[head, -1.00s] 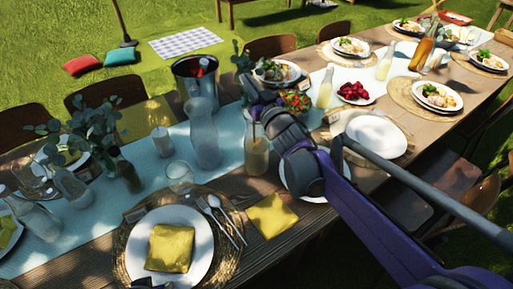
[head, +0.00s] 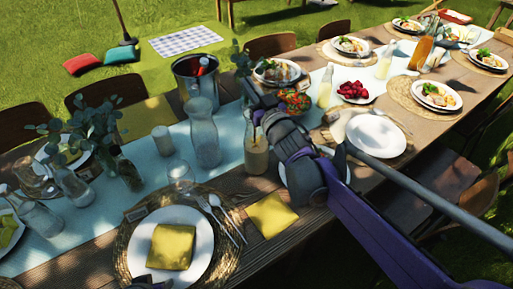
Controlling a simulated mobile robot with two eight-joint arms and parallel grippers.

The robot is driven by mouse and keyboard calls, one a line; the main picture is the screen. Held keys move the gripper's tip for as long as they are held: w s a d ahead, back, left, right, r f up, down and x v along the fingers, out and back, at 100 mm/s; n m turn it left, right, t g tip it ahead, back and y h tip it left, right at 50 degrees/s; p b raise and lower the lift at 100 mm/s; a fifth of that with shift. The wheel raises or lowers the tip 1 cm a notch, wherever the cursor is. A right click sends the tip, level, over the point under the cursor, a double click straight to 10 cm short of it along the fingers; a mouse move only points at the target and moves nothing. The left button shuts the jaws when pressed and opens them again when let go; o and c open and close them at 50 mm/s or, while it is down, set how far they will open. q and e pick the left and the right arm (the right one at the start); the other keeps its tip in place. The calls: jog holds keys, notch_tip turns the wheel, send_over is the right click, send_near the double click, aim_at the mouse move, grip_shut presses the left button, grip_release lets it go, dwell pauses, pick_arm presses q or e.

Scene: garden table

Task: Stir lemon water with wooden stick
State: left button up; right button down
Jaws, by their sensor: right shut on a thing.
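A glass bottle of pale yellowish lemon water (head: 256,160) stands upright on the table, right of the clear carafe. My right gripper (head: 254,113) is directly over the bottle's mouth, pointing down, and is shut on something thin. The wooden stick is mostly hidden by the gripper and the bottle neck; I cannot clearly make out how deep it reaches. A dark part at the bottom edge (head: 150,284), by the front plate, looks like the tip of my left gripper; its jaws cannot be made out.
A clear carafe (head: 205,135) stands close left of the bottle, with a small glass (head: 181,176) in front. A plate with a yellow napkin (head: 171,247) and another yellow napkin (head: 271,213) lie nearer. A bowl of salad (head: 294,102) is just behind my right arm.

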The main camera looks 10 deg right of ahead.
jog(key=shift+s+d, duration=0.3)
jog(key=shift+d, duration=0.25)
jog(key=shift+w, duration=0.1)
jog(key=shift+w+d, duration=0.45)
jog(key=shift+w, duration=0.35)
jog(key=shift+a, duration=0.1)
jog(key=shift+w+a, duration=0.45)
jog(key=shift+a, duration=0.35)
jog(key=shift+s, duration=0.15)
